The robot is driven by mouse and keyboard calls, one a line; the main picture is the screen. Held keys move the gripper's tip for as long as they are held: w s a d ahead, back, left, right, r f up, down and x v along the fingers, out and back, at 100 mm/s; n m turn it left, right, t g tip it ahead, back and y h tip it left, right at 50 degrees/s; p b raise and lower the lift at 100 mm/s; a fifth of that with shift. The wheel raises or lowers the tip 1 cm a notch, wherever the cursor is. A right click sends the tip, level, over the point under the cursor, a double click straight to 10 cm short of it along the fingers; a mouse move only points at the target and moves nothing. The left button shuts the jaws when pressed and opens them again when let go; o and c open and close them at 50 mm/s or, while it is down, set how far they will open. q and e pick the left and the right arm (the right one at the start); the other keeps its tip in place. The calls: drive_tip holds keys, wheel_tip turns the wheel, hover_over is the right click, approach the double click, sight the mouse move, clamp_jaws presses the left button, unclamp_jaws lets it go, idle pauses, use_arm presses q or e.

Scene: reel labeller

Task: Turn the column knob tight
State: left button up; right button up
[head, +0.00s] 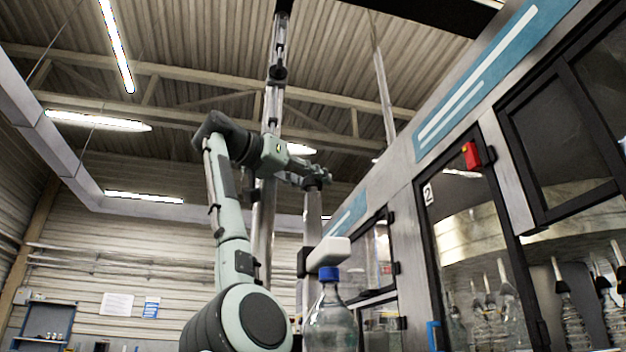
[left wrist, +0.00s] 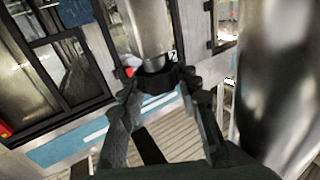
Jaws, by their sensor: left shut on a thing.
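The column knob (left wrist: 158,78) shows in the left wrist view as a dark, lobed collar around a shiny metal column (left wrist: 150,28). My left gripper (left wrist: 160,84) has its fingers on both sides of the knob and is shut on it. In the head view my left arm rises and reaches right, and the left gripper (head: 316,178) is high at a thin upright column (head: 312,222). The knob cannot be told apart from the fingers there. How tight it is cannot be seen. My right gripper is not in view.
A thicker upright metal column (head: 265,225) stands behind my left arm. A clear bottle (head: 330,325) with a blue cap (head: 329,273) stands below, close under a white block (head: 328,252). The machine's framed doors (head: 470,235) and red switch (head: 472,155) are on the right.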

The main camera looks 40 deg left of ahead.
use_arm(q)
drive_tip(key=shift+r, duration=0.1)
drive_tip(key=o, duration=1.2)
drive_tip(key=shift+y, duration=0.3)
